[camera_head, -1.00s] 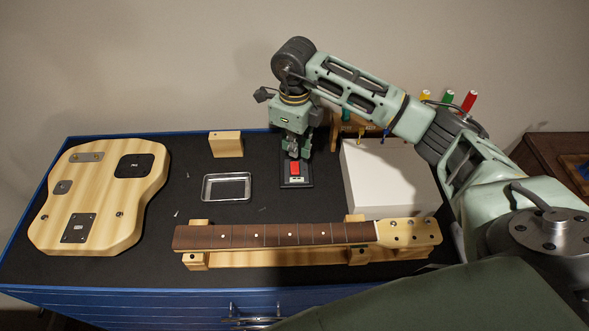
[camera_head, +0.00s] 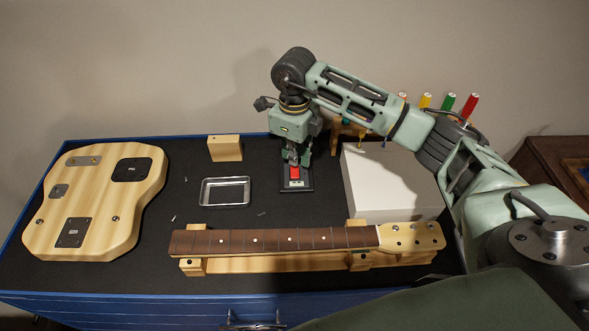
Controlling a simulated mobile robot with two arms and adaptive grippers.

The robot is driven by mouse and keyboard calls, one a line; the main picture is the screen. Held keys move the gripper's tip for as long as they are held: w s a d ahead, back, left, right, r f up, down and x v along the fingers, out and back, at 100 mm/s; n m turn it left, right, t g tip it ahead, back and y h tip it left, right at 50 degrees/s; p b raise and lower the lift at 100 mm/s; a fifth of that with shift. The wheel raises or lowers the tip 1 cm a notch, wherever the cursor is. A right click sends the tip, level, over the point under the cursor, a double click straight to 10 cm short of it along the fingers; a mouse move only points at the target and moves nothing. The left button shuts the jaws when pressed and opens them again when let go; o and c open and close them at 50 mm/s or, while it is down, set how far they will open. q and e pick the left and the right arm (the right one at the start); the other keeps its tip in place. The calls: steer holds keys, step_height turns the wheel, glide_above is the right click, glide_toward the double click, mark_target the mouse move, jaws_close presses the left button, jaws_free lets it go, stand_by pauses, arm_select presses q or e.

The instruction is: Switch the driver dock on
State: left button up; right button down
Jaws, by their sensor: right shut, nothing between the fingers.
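The driver dock (camera_head: 297,185) is a small dark base with a red switch (camera_head: 295,173) on its top and a pale label in front of it. It sits on the black mat right of the metal tray. My right gripper (camera_head: 295,163) points down at the dock, shut and empty. Its fingertips are at the far end of the red switch and cover part of it. I cannot tell whether they touch or press it. My left gripper is not in view.
A guitar neck (camera_head: 275,240) lies on wooden supports in front of the dock. A white box (camera_head: 390,180) stands close on the right. A metal tray (camera_head: 225,191), wooden block (camera_head: 225,148) and guitar body (camera_head: 95,200) are to the left. Coloured-handled drivers (camera_head: 449,103) stand behind.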

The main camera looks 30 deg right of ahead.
mark_target(295, 168)
stand_by(0.7)
steer(key=shift+f+b, duration=0.95)
steer(key=shift+f, duration=0.2)
stand_by(0.3)
steer(key=shift+r+p, duration=0.55)
steer(key=shift+r, duration=0.3)
steer(key=shift+r+p, duration=1.45)
steer(key=shift+r, duration=1.2)
